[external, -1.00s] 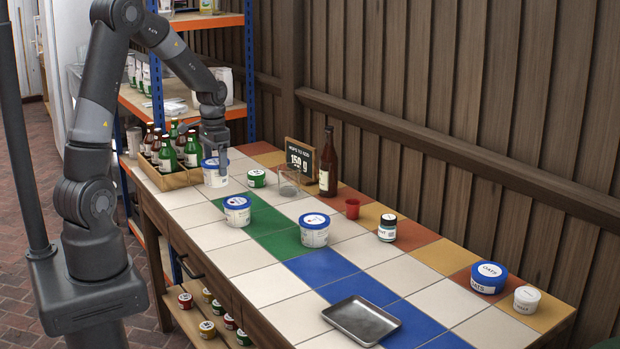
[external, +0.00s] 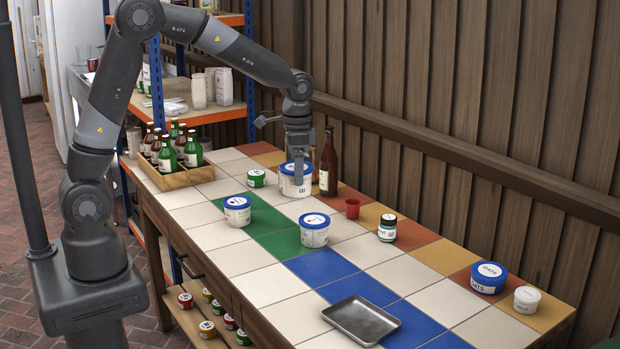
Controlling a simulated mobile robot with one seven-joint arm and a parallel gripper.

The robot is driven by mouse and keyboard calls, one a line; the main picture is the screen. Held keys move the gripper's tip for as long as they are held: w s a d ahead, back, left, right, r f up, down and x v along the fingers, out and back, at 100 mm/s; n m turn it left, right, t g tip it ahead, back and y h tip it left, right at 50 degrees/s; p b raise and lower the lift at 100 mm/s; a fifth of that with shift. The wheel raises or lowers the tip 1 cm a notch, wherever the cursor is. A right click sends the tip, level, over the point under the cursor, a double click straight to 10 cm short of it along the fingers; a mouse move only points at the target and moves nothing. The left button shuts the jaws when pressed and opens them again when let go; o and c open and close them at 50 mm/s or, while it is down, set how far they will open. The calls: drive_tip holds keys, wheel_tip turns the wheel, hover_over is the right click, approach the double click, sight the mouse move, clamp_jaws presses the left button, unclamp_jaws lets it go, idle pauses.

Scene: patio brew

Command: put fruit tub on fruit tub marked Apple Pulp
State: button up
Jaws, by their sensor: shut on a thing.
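My gripper (external: 297,172) is shut on a white fruit tub (external: 292,188) with a blue lid, gripped from above at the lid. The tub is upright and looks raised above the back part of the tiled table. Two similar white tubs with blue-rimmed lids stand on the table. One tub (external: 237,216) is left of the green tiles' middle, and the other tub (external: 314,237) is nearer the front right, by the blue tiles. Their label writing is too small to read, so I cannot tell which is marked Apple Pulp.
A brown bottle (external: 328,166) stands close right of the held tub. A wooden bottle crate (external: 175,181) is at left. A metal tray (external: 361,321) lies in front.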

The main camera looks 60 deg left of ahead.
drive_tip(key=d+r+m, duration=0.1)
drive_tip(key=d, duration=0.7)
hover_over(315, 219)
wheel_tip(315, 219, down, 7)
drive_tip(key=shift+w+f, duration=0.1)
drive_tip(key=shift+f, duration=1.65)
drive_tip(key=shift+f, duration=0.15)
drive_tip(key=o, duration=1.1)
drive_tip(key=shift+o, duration=0.2)
